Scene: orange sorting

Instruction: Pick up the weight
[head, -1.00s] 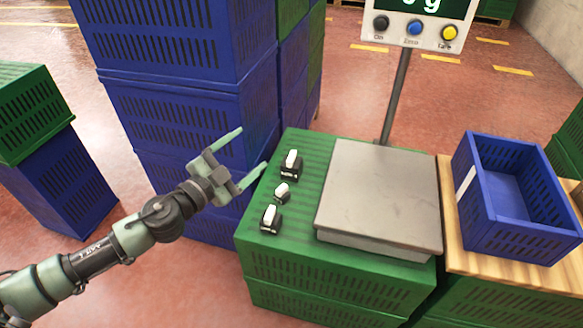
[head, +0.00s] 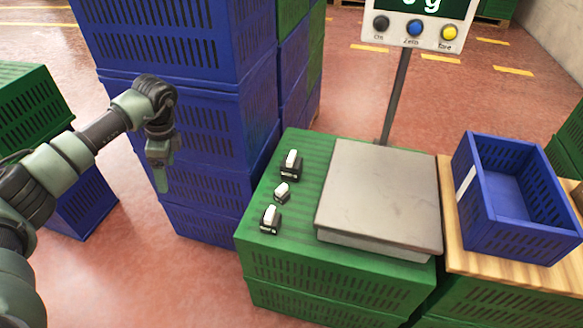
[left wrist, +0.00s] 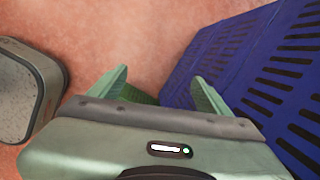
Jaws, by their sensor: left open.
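Three small weights, dark with white tops, stand in a row on the left part of a green crate's top (head: 262,185): a far one (head: 291,165), a smaller middle one (head: 281,193) and a near one (head: 270,219). My left gripper (head: 160,188) points downward in front of the blue crate stack, left of and apart from the weights. In the left wrist view its two fingers (left wrist: 161,76) are spread, with floor and a bit of green between them and no weight. My right gripper is in neither view.
A scale plate (head: 385,195) lies right of the weights, with its display (head: 420,25) on a post behind. An empty blue crate (head: 515,225) stands on wood at the right. Tall stacked blue crates (head: 185,110) stand behind my left gripper and show beside it in the wrist view (left wrist: 245,70).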

